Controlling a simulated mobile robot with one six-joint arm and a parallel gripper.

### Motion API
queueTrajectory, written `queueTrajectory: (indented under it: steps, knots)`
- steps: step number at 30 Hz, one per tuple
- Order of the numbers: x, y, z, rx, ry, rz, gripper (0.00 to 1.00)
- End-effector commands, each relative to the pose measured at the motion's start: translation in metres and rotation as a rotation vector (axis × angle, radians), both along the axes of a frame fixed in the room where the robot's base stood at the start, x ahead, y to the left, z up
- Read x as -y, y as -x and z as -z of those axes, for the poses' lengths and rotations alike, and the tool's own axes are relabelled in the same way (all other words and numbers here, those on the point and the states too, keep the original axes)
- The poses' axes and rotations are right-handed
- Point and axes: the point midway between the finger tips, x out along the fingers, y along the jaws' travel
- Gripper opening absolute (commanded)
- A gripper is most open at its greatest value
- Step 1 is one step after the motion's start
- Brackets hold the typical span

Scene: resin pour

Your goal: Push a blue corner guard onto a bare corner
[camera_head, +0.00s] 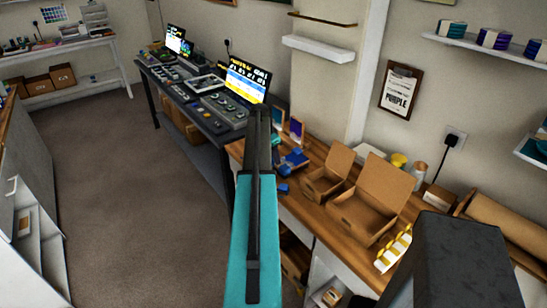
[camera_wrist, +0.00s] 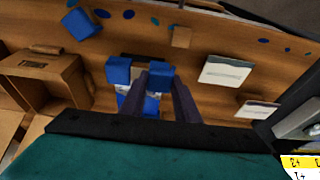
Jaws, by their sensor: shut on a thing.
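In the wrist view my gripper (camera_wrist: 157,80) points down at the wooden bench, its dark fingers shut on a blue corner guard (camera_wrist: 160,76). Another blue piece (camera_wrist: 118,70) is close beside it on the left. More blue and some pale material show below and between the fingers; I cannot tell how these parts touch. A separate blue piece (camera_wrist: 82,23) lies apart toward the upper left. In the head view a blue cluster (camera_head: 294,160) is on the bench beside my arm, which hides the gripper. A smaller blue piece (camera_head: 282,188) is near the front edge. No bare corner is clear.
Two open cardboard boxes (camera_head: 367,217) stand on the wooden bench to the right of the blue pieces. A yellow-and-white strip (camera_head: 394,249) lies at the front. Two cards (camera_head: 297,131) stand behind the blue cluster. The floor (camera_head: 130,180) at left is clear.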

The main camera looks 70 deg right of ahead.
Motion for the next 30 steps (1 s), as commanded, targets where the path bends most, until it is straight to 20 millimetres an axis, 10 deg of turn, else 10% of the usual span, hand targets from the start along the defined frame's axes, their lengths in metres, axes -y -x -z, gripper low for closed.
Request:
queueTrajectory:
  steps: [30]
  knots:
    - [-0.002,0.012,0.019,-0.007,-0.016,0.007,0.08]
